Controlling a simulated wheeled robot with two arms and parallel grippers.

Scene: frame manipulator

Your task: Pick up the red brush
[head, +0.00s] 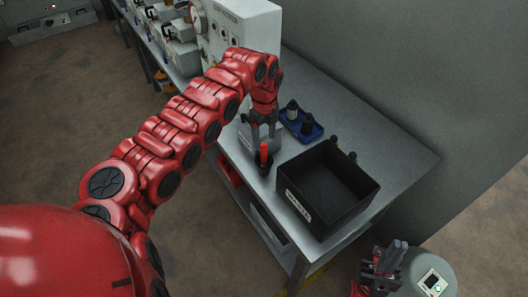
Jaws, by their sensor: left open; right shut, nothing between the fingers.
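The red brush (264,153) stands roughly upright in a small black cup (262,169) on the grey workbench, left of a black bin. My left gripper (263,142) is open and points down just above the brush's upper end. Its fingers seem to be at either side of the brush top; contact cannot be told from this angle. My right gripper (394,252) is shut and empty, low at the bottom right, beyond the bench's front corner.
The black bin (300,202) with a white label stands right of the cup. A blue tray (301,125) with dark bottles lies behind. A white machine with a gauge (238,25) stands at the back left. The bench top (375,130) is clear at the right rear.

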